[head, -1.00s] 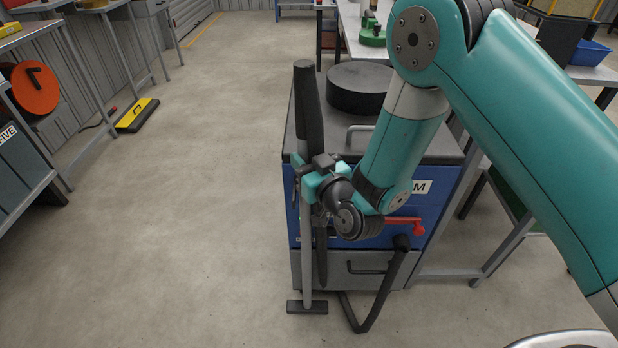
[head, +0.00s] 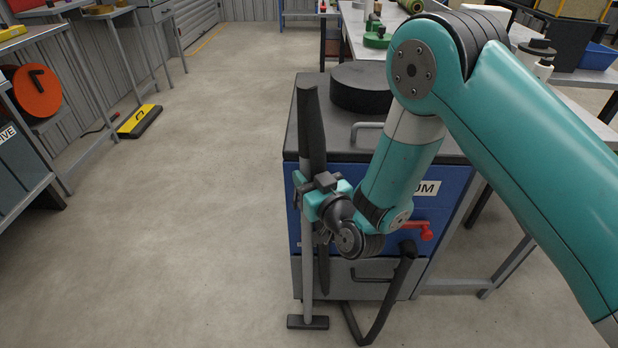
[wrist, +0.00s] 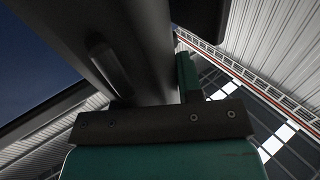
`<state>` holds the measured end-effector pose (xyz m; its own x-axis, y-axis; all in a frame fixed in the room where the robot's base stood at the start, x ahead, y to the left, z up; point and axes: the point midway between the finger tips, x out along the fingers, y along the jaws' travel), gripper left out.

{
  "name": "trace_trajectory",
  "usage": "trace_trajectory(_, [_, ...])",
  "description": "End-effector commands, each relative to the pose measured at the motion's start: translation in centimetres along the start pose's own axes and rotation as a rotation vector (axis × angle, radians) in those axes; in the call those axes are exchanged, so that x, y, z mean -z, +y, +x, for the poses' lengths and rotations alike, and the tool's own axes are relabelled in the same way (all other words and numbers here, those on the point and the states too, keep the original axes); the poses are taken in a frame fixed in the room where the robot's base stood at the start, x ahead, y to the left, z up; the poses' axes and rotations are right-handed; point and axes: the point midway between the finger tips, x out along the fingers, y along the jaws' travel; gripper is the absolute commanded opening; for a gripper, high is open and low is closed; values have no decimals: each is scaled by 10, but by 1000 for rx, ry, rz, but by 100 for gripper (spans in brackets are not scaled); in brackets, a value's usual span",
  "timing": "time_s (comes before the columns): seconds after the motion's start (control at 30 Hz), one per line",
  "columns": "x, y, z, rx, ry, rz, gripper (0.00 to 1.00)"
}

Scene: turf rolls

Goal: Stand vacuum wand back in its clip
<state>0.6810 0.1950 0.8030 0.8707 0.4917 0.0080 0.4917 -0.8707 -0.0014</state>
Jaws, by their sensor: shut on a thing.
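The vacuum wand (head: 311,125) stands nearly upright at the left front edge of the blue vacuum cabinet (head: 345,220). It has a dark thick upper part, a thin grey tube and a flat dark foot (head: 307,322) low down at the floor. My gripper (head: 312,196) is shut on the wand around its middle. In the wrist view the dark wand (wrist: 135,45) runs up between the jaws. The clip cannot be made out; my gripper and wrist cover part of the cabinet front. A black hose (head: 385,305) loops from the cabinet front toward the floor.
A round black lid (head: 361,88) and a handle are on the cabinet top. A red lever (head: 418,228) sticks out of its front. A yellow and black floor tool (head: 139,121) lies at left. The floor between is clear.

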Motion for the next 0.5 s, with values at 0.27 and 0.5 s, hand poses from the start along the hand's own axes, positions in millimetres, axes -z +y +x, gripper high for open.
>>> trace_trajectory(0.27, [-3,0,0,-1,-1,-1,59])
trace_trajectory(0.5, [0,0,0,-1,0,-1,59])
